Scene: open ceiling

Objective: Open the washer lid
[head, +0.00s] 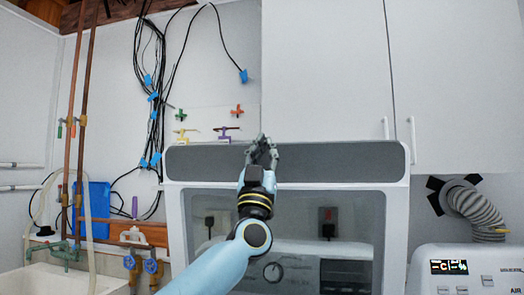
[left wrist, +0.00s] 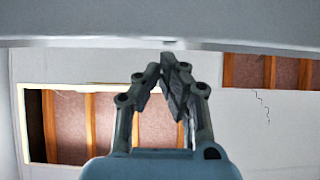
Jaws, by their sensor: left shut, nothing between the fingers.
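The washer lid (head: 188,238) is a wide pale frame around a dark glass pane, with a dark grey band (head: 340,162) along its top. It looks raised steeply in front of the wall. A control panel with a round knob (head: 273,271) shows in the pane area, low down. My left gripper (head: 262,147) overlaps the grey band near its top edge, fingers pointing up. In the left wrist view its fingers (left wrist: 168,72) are together with nothing between them, just below a pale edge. I cannot tell whether they touch the lid. My right gripper is out of view.
White cabinets (head: 320,70) hang above the lid. A second machine (head: 465,270) stands at the right, with a vent hose (head: 478,212) above it. Pipes, a sink (head: 60,282) and a blue bin (head: 95,205) are at the left. The left wrist view shows ceiling openings (left wrist: 90,125).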

